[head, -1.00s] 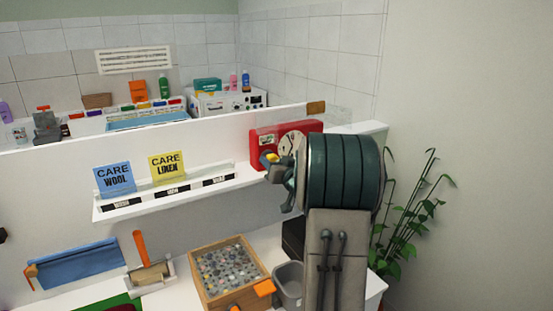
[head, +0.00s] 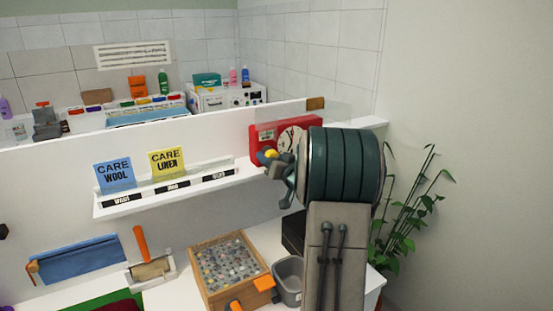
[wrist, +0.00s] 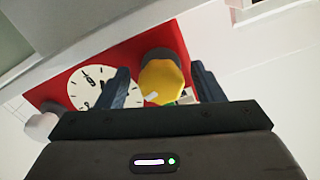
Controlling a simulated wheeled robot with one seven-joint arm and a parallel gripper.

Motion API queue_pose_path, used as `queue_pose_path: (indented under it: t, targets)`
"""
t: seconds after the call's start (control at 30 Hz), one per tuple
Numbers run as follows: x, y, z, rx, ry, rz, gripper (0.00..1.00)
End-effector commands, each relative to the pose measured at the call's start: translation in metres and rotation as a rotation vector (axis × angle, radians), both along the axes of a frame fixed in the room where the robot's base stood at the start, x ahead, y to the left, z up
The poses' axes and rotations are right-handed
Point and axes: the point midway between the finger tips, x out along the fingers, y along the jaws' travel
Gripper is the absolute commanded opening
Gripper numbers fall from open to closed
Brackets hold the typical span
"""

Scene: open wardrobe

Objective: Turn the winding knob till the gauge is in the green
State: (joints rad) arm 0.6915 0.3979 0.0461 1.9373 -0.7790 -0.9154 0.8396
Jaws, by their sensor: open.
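A red clock box (head: 257,134) with a white dial (head: 291,140) stands on the white ledge, partly hidden behind my arm. The box (wrist: 157,41) and its dial (wrist: 92,88) also show in the wrist view. A yellow winding knob (wrist: 161,82) sticks out from the box, and its yellow top shows in the head view (head: 271,153). My gripper (wrist: 163,85) is open, with one dark finger on each side of the knob. I cannot tell whether the fingers touch it. The gauge is too small or hidden to read.
Blue (head: 114,175) and yellow (head: 167,162) care cards stand on the ledge (head: 150,197) to the left. Below are a wooden tray of buttons (head: 198,277) and a grey bin (head: 287,280). A plant (head: 415,205) stands at right.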

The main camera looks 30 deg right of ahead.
Motion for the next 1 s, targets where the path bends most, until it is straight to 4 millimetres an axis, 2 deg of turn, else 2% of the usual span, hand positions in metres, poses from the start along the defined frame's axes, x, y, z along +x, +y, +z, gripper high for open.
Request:
queue_pose_path:
  t: [0.17,0.27,0.7,0.83,1.0]
  targets:
    - [-0.005,0.0,0.001,-0.002,-0.003,0.0,0.61]
    - [-0.017,0.0,0.0,-0.001,-0.002,-0.002,0.61]
    - [-0.108,0.006,0.0,-0.002,-0.002,-0.004,0.61]
    - [-0.126,0.007,0.0,-0.001,-0.002,-0.002,0.61]
    - [-0.138,0.008,0.0,-0.001,-0.001,-0.001,0.61]
